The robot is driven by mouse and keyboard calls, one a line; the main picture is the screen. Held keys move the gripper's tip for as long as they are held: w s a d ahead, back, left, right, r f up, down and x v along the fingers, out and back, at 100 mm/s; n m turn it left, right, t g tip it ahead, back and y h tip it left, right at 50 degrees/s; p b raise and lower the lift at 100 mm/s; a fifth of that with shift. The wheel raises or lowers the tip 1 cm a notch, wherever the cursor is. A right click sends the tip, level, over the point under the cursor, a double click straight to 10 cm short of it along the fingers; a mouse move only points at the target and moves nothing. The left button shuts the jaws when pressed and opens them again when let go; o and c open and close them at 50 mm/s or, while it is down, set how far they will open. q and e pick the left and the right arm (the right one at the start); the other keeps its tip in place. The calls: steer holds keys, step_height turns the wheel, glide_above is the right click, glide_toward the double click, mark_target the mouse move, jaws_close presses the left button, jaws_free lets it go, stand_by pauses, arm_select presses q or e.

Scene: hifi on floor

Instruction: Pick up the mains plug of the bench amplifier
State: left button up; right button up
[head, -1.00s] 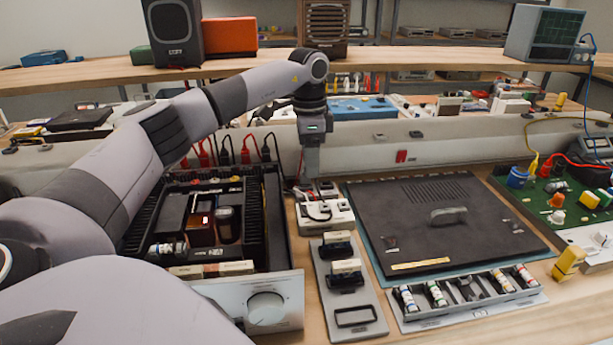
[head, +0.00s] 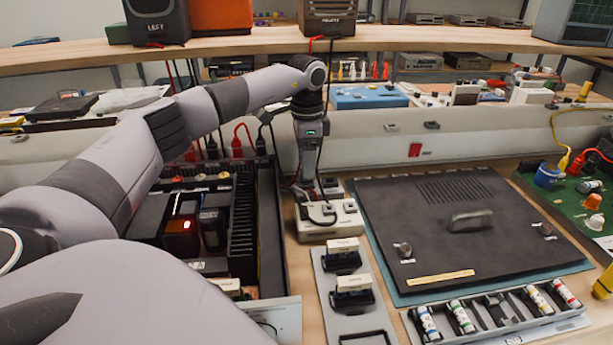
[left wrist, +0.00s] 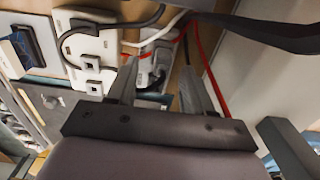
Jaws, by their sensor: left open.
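The bench amplifier (head: 263,225) is an open black chassis at the left of the bench in the head view, partly hidden by my left arm. A white socket strip (head: 328,222) stands right of it, with a dark cable looped over it. The strip also shows in the left wrist view (left wrist: 83,47). My left gripper (head: 308,190) points down just behind the strip. In the left wrist view my left gripper (left wrist: 158,68) is open, its fingers either side of a pale block (left wrist: 153,60) with dark cable beside it. I cannot tell whether this is the mains plug. My right gripper is out of view.
A black panel with a handle (head: 440,225) lies on a mat to the right. A grey plate with black-and-white parts (head: 345,285) lies in front of the strip. Red and black leads (head: 238,140) rise behind the amplifier. A rack of small bottles (head: 495,312) is at front right.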

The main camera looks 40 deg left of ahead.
arm_select(q)
step_height(320, 180, down, 3)
steer(key=shift+a+f, duration=0.1)
jaws_close()
stand_by(0.3)
